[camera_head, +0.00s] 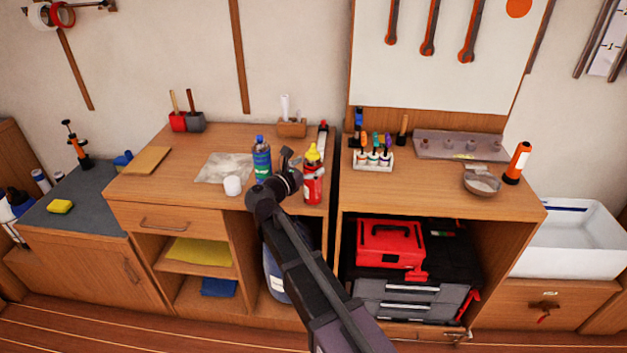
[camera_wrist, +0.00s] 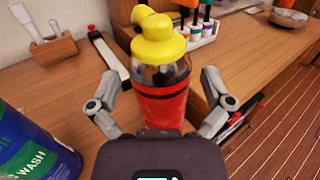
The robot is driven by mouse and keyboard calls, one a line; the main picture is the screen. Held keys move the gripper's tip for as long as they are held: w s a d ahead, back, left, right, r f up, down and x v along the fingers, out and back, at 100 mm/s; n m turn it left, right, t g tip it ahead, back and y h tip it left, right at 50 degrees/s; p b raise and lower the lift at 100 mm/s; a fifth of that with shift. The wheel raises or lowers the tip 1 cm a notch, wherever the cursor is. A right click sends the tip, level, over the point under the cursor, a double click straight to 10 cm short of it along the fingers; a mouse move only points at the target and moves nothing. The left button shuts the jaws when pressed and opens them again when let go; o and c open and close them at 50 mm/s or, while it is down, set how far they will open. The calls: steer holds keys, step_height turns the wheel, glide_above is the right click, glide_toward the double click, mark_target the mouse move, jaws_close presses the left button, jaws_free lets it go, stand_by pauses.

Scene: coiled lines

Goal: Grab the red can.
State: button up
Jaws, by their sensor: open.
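The red can (camera_head: 313,184) has a yellow nozzle top and stands upright on the wooden bench, near its front right edge. In the wrist view the red can (camera_wrist: 161,100) is centred between the two fingers of my gripper (camera_wrist: 160,105). The fingers are spread, one on each side, with a visible gap to the can on both sides. The can's lower part is hidden behind my gripper body. In the head view my gripper (camera_head: 291,160) is just left of the can, its fingers hard to make out.
A blue-green bottle (camera_head: 262,160) stands close on the left, also in the wrist view (camera_wrist: 35,150). A white cup (camera_head: 232,186) is further left. A rack of small bottles (camera_head: 372,160) stands on the right bench, across a gap. Behind are a wooden holder (camera_head: 292,128) and a long tool (camera_wrist: 110,58).

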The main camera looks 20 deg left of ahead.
mark_target(310, 154)
steer(key=shift+w+d, duration=0.25)
steer(key=shift+w, duration=0.4)
steer(key=c, duration=1.2)
steer(key=shift+r, duration=0.1)
step_height(310, 154, up, 3)
steer(key=p, duration=0.3)
steer(key=shift+r, duration=0.1)
steer(key=s+d, duration=0.1)
steer(key=s, duration=0.4)
steer(key=s+d+r+p, duration=0.1)
steer(key=s, duration=0.4)
steer(key=s+d+p, duration=0.1)
steer(key=s, duration=0.4)
steer(key=shift+s+d+r, duration=0.3)
steer(key=shift+s+d, duration=0.05)
